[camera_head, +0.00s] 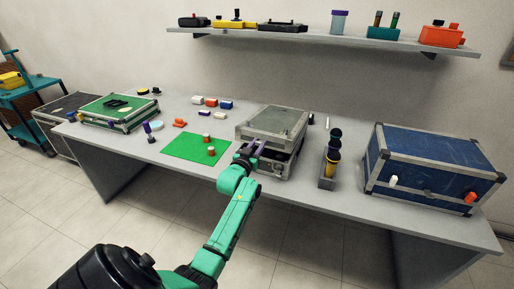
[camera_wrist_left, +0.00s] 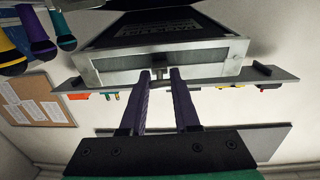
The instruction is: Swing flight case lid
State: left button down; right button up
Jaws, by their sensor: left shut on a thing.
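The small flight case (camera_head: 264,162) stands on the table, grey with metal edges. Its grey lid (camera_head: 281,119) is partly raised at the front, with a dark gap between lid and base. My left gripper (camera_head: 253,147) reaches the front of the case, its purple fingers at the lid's front edge. In the left wrist view, which looks upside down, the two fingers (camera_wrist_left: 161,73) are shut on a small metal piece at the middle of the lid's silver front rim (camera_wrist_left: 215,65). The dark inside of the case shows beyond it. My right gripper is not in view.
A holder with microphones (camera_head: 328,165) stands close to the right of the case. A blue chest (camera_head: 425,170) is farther right. A green mat (camera_head: 190,148) with small cylinders lies to the left. A shelf (camera_head: 310,39) with several devices hangs above the table.

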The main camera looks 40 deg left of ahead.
pick_arm(q)
notch_tip(320, 180, up, 6)
jog(key=w+p, duration=0.2)
jog(key=p, duration=0.2)
jog(key=shift+a+r, duration=0.25)
jog(key=w+a+r+p, duration=0.1)
jog(key=w+r+p, duration=0.2)
jog(key=r, duration=0.7)
jog(key=x, duration=0.2)
jog(key=shift+w+r, duration=0.15)
jog(key=shift+w, duration=0.2)
